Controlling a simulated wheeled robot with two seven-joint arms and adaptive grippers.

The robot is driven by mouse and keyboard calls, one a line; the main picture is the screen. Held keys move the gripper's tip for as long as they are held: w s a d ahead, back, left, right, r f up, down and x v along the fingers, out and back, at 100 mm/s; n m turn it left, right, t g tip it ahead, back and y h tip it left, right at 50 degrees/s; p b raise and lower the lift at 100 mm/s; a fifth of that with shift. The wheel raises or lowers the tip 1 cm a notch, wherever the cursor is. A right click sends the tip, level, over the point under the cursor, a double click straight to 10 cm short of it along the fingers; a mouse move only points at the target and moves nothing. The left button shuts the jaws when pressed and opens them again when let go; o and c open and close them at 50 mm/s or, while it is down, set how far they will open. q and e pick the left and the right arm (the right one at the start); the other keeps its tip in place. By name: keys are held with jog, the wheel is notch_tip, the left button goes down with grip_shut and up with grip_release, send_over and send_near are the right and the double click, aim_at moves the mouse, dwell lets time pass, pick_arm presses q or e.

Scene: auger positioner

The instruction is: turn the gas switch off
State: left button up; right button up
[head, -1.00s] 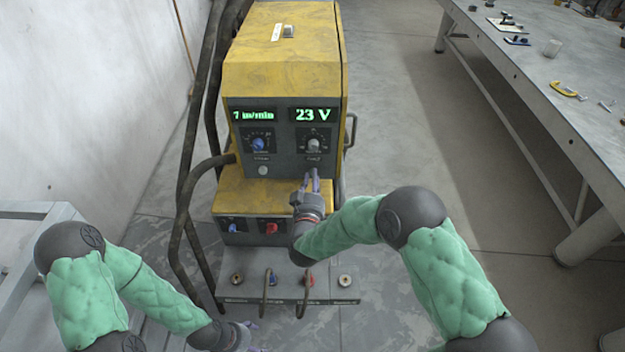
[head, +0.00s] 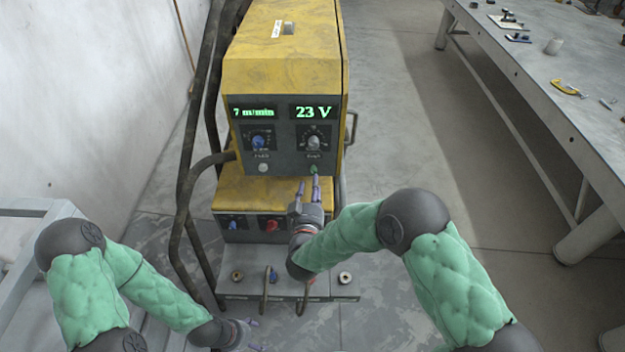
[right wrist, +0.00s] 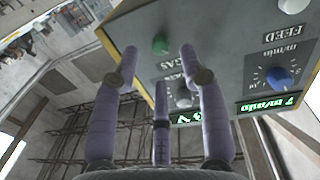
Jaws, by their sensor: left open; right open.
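The yellow welding machine (head: 283,70) stands in the middle of the head view. Its gas switch is a round green button (head: 314,169) at the lower right of the dark front panel; it also shows in the right wrist view, as a green button (right wrist: 160,44) beside the GAS label. My right gripper (head: 308,181) is open and empty, just in front of and below this button. In the right wrist view the open fingers (right wrist: 159,55) lie either side of the button, apparently apart from it. My left gripper (head: 250,334) is open and empty, low near the bottom edge.
A white FEED button (head: 263,168) sits left of the green one, with blue (head: 258,142) and grey (head: 314,143) knobs above. Dark hoses (head: 187,170) run down the machine's left side. A long table (head: 520,75) with tools stands at right, with clear floor between.

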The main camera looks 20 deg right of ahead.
jog(key=v, duration=0.8)
notch_tip(320, 180, down, 19)
jog(key=s+a+g+y, duration=0.1)
jog(key=s+g+y, duration=0.1)
jog(key=g+y, duration=0.5)
jog(key=s+a+f+g+y, duration=0.1)
jog(key=s+f+g, duration=0.3)
jog(key=s, duration=0.4)
jog(key=s+a+f+g+y, duration=0.1)
jog(key=s+f+g+y, duration=0.1)
jog(key=s+f+g, duration=0.3)
jog(key=s+f, duration=0.1)
jog(key=s, duration=0.3)
jog(key=shift+s+f+g, duration=0.2)
jog(key=shift+s+g, duration=0.1)
jog(key=shift+s, duration=0.05)
